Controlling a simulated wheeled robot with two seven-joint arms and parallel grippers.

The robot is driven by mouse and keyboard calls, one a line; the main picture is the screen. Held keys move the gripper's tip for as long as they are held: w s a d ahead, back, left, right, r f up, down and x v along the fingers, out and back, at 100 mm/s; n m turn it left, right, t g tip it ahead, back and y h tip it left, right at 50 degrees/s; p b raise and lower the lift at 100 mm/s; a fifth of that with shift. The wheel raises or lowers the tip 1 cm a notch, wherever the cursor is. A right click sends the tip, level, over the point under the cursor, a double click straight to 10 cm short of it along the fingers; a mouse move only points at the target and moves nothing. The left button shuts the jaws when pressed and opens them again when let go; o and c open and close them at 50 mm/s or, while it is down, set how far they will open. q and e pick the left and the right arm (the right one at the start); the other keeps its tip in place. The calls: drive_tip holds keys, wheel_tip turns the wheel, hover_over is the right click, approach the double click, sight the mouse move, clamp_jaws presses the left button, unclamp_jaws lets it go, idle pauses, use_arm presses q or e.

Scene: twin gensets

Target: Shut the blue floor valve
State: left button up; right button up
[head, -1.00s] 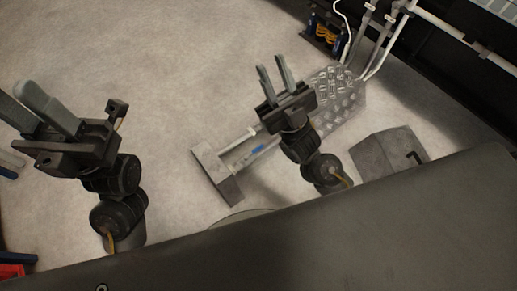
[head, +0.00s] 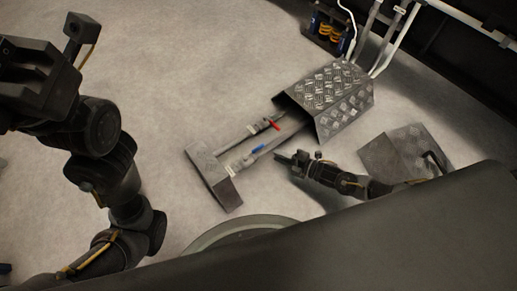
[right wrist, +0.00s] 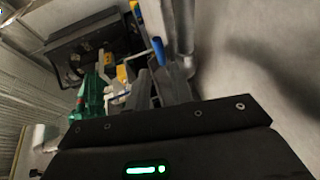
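The blue floor valve handle (head: 257,149) lies on a low pipe run on the floor, left of a treadplate cover. In the right wrist view the blue handle (right wrist: 158,50) shows just beyond the fingertips. My right gripper (head: 284,158) is low, just right of the blue handle in the head view. Its two fingers (right wrist: 157,72) look apart with a narrow gap, and I see nothing gripped. Contact with the handle cannot be told. My left gripper (head: 35,80) is at the upper left edge, its fingers cut off by the frame.
A red valve handle (head: 274,126) sits near the blue one, towards the treadplate cover (head: 335,92). A grey end block (head: 214,178) closes the run at the left. Open floor lies to the left.

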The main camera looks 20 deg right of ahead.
sight(259, 147)
drive_tip(key=b+x, duration=0.4)
drive_tip(key=x, duration=0.4)
drive_tip(key=shift+w+a+f, duration=0.15)
drive_tip(key=shift+w+a, duration=0.05)
drive_tip(key=shift+a, duration=0.05)
drive_tip(key=shift+w+a, duration=0.4)
clamp_jaws()
drive_tip(key=shift+d, duration=0.1)
